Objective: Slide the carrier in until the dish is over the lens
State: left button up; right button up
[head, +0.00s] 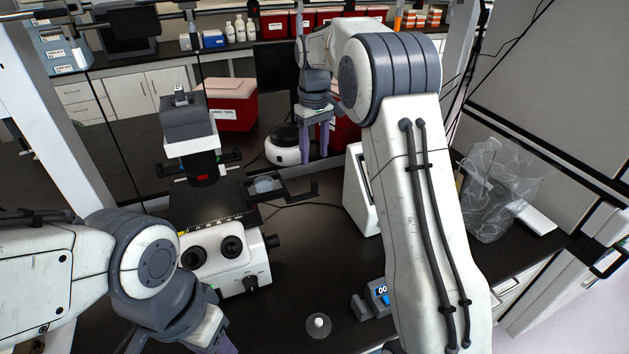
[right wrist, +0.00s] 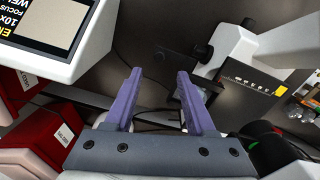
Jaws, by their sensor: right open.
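The microscope (head: 190,140) stands left of centre in the head view, with a dark stage (head: 205,205). The carrier (head: 297,190), a dark frame with a handle, sticks out to the right of the stage. A clear round dish (head: 264,185) sits in it, right of the microscope's optical column; the lens is hidden. My right gripper (head: 317,157) points down behind the carrier's handle end, open and empty, apart from it. In the right wrist view its purple fingers (right wrist: 157,80) are spread, with the stage (right wrist: 250,80) beyond. My left gripper (head: 225,345) is mostly cut off at the bottom edge.
A white device with a screen (right wrist: 80,25) stands close to my right gripper. A round white-and-black device (head: 284,148) and a red box (head: 232,105) are behind the carrier.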

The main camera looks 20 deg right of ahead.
aim_at(315, 181)
notch_tip(315, 181, down, 10)
jog(key=p, duration=0.3)
jog(key=shift+w+f, duration=0.1)
jog(key=shift+f, duration=0.05)
grip_shut()
jog(key=shift+d, duration=0.1)
dwell(1.3)
